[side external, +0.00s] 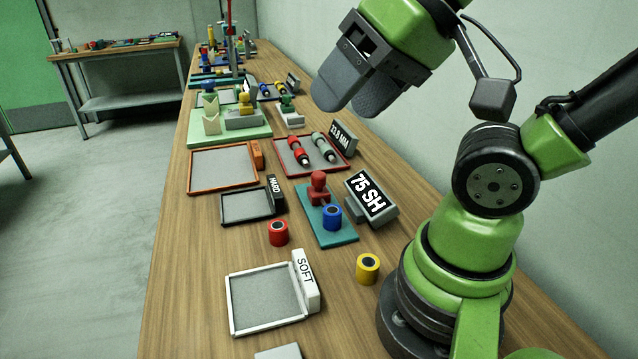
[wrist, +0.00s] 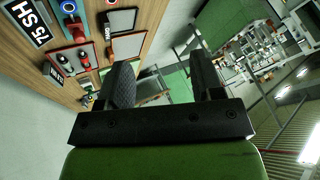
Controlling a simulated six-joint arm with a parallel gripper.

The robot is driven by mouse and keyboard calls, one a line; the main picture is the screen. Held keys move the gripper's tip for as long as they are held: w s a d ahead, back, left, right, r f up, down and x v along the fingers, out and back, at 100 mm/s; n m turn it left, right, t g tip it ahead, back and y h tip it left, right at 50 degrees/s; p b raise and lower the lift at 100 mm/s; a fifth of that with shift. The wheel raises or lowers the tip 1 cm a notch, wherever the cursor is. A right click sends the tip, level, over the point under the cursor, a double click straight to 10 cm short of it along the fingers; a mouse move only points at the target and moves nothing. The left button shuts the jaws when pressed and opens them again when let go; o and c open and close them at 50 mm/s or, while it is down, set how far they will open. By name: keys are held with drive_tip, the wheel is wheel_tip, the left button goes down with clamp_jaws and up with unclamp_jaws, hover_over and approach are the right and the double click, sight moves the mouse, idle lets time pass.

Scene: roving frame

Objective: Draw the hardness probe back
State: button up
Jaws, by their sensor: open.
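The hardness probe appears to be the red knobbed part (side external: 318,187) on a teal base plate (side external: 342,236) in the side view. A blue cylinder with a dark top (side external: 332,217) stands on the same plate, just in front of the probe. I cannot tell whether they touch. A grey display (side external: 372,200) beside the plate reads "75 SH"; it also shows in the wrist view (wrist: 31,22). My gripper (side external: 350,98) is open and empty, high above the bench and beyond the probe. Its two fingers are spread in the wrist view (wrist: 160,82).
A red cylinder (side external: 278,232) and a yellow cylinder (side external: 367,268) stand loose on the bench. A white-framed SOFT tray (side external: 232,305) and a black HARD tray (side external: 224,211) lie left. A red tray (side external: 283,158) with two pen-like tools and a "23.8 MM" display (side external: 344,137) lie beyond.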

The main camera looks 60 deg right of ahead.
idle(0.3)
drive_tip(key=m+g+h, duration=0.2)
drive_tip(key=m+g, duration=0.5)
drive_tip(key=m, duration=0.1)
hover_over(318, 174)
wheel_tip(318, 174, down, 16)
wheel_tip(318, 174, down, 10)
drive_tip(key=shift+d+r, duration=0.1)
drive_tip(key=shift+r, duration=0.15)
clamp_jaws()
drive_tip(key=shift+w+d, duration=1.75)
drive_tip(key=shift+w, duration=0.1)
